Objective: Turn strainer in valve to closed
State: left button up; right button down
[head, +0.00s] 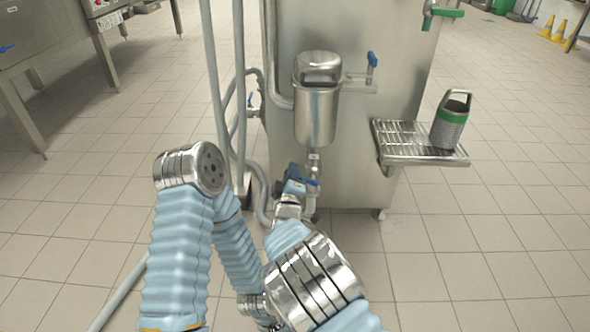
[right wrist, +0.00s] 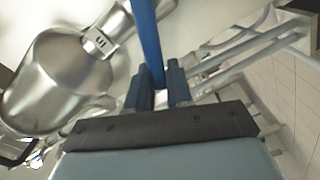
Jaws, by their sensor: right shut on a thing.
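The strainer is a shiny steel canister (head: 316,112) on the front of the steel machine, and it shows at the left in the right wrist view (right wrist: 50,85). A small plate on its pipe (right wrist: 99,42) reads "IN" upside down. A blue valve handle (right wrist: 147,40) runs up from between my right fingers (right wrist: 161,88) in the right wrist view. My right gripper (head: 298,182) is below the canister in the head view, shut on this handle. The gripper hides most of the valve there. My left arm shows at the left, but its gripper is not seen.
Another blue-handled valve (head: 371,62) sits beside the canister's top. A drip tray (head: 398,140) juts out at the right with a green-banded steel container (head: 450,122) on it. Grey hoses and pipes (head: 240,90) run down the left.

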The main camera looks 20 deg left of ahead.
pick_arm(q)
jog(key=shift+f+b, duration=0.45)
jog(key=shift+f, duration=0.05)
pick_arm(e)
jog(key=shift+s+a+f+n, duration=0.1)
jog(key=shift+a+f+n, duration=0.1)
jog(key=shift+f+n, duration=0.9)
jog(key=shift+s+a+f+n, duration=0.15)
jog(key=shift+f+n, duration=0.45)
jog(key=shift+n, duration=0.9)
jog(key=shift+w, duration=0.1)
jog(key=c, duration=1.1)
grip_release()
